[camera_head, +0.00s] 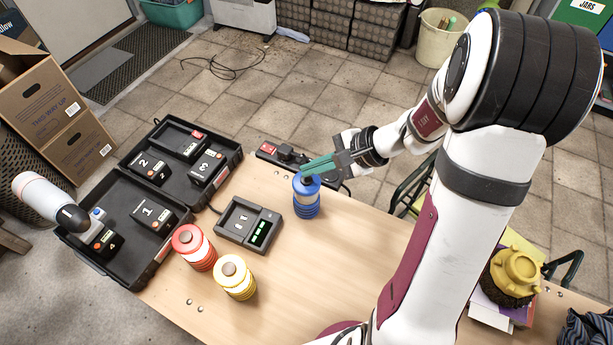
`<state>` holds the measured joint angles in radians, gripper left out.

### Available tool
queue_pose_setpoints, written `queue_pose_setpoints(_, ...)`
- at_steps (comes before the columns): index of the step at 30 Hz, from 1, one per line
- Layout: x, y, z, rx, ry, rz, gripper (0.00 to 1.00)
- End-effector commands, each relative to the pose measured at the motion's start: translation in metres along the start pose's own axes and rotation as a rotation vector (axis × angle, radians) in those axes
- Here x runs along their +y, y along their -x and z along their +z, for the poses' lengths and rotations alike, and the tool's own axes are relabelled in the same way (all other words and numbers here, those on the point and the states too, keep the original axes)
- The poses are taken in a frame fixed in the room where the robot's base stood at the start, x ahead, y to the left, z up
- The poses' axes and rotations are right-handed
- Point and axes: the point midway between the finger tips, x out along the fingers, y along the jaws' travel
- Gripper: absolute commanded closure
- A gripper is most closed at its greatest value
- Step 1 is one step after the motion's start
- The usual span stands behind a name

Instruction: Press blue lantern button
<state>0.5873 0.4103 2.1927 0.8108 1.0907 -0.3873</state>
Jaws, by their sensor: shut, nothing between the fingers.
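The blue lantern (306,199) stands upright on the wooden workbench, right of the charger. Its top, with the button, is partly hidden by my gripper (305,172). My gripper has green fingers, which are shut and empty. The fingertips are at or just above the top of the blue lantern; I cannot tell whether they touch the button. A red lantern (194,247) and a yellow lantern (234,277) stand upright at the front left of the bench, each with a brown round button on top.
A black charger (248,223) with a green display lies left of the blue lantern. An open black case (123,224) with numbered batteries is at the left. The bench (320,260) is clear in front of the blue lantern.

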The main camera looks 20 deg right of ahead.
Motion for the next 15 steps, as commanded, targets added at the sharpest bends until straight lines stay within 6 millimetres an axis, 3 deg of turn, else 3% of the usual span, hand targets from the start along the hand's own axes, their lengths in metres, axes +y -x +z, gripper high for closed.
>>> queue_pose_setpoints(9, -0.002, 0.002, 0.001, 0.000, -0.001, -0.001, 1.00)
queue_pose_setpoints(15, -0.011, 0.015, 0.010, 0.001, 0.003, -0.002, 1.00)
